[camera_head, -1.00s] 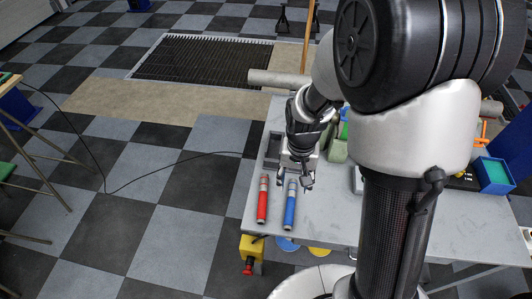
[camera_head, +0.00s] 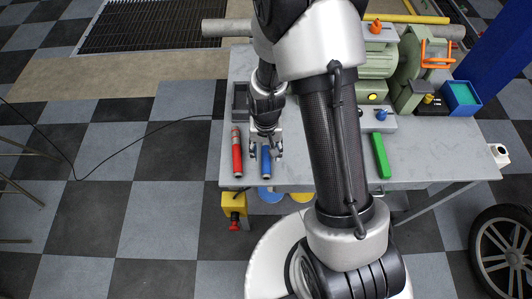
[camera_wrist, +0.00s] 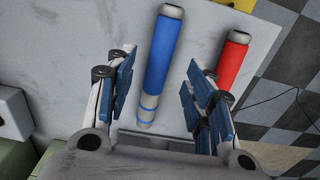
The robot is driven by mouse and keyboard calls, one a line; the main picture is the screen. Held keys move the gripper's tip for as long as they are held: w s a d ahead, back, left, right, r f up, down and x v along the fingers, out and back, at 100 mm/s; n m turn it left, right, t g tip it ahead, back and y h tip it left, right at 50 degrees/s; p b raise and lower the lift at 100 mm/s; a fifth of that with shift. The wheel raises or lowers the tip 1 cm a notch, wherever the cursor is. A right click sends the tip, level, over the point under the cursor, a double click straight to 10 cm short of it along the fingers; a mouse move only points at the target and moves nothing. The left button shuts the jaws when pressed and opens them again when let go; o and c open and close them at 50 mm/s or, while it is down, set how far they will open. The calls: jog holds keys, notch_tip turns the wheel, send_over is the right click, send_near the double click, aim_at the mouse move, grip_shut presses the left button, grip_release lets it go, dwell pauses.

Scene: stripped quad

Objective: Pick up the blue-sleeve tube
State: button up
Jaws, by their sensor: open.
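The blue-sleeve tube (camera_head: 266,163) lies on the grey table near its front left edge. In the wrist view the blue tube (camera_wrist: 161,62) lies lengthwise, its lower part between the spread fingers, nearer the left one in the picture. My gripper (camera_head: 265,150) is over the tube's far end, open and empty. In the wrist view the gripper (camera_wrist: 158,95) shows both padded fingers apart, with a gap on each side of the tube. I cannot tell the exact height of the fingertips above the table.
A red-sleeve tube (camera_head: 237,153) lies just left of the blue one, close to the right finger in the wrist view (camera_wrist: 232,62). A dark tray (camera_head: 240,100) is behind. A green bar (camera_head: 381,156), a green machine (camera_head: 378,70) and a blue bin (camera_head: 461,97) stand right.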

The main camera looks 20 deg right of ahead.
aim_at(266, 158)
notch_tip(266, 158, down, 4)
jog(key=shift+s+f+b, duration=0.1)
jog(key=shift+f+b, duration=0.15)
jog(key=shift+b, duration=0.55)
jog(key=shift+r, duration=0.1)
jog(key=shift+c, duration=0.5)
jog(key=c, duration=1)
jog(key=shift+r, duration=0.1)
jog(key=shift+c, duration=0.2)
